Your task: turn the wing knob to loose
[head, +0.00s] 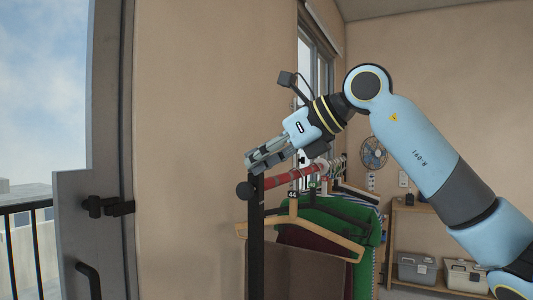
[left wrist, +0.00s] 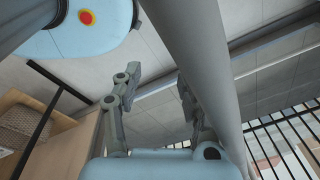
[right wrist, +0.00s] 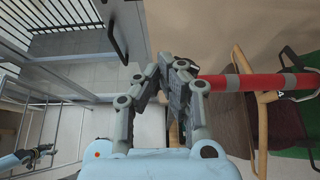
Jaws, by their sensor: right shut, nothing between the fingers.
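A dark round knob (head: 244,189), the only knob-like part I can make out, sits at the top of the clothes rack's black post (head: 256,235). Its wings cannot be made out. My right gripper (head: 250,163) is just above the post top, shut and empty, pointing down to the left. In the right wrist view its fingers (right wrist: 174,70) are together beside the end of the red rail (right wrist: 245,83). They partly hide a dark piece there; I cannot tell if they touch it. My left gripper (left wrist: 157,85) is open and empty, in the left wrist view only.
Hangers (head: 293,217) with green (head: 325,225) and dark red clothes hang from the rail, right of the post. A grey door (head: 75,220) with handles stands open at the left, with a balcony railing beyond. A shelf with toolboxes (head: 417,268) is at the back right.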

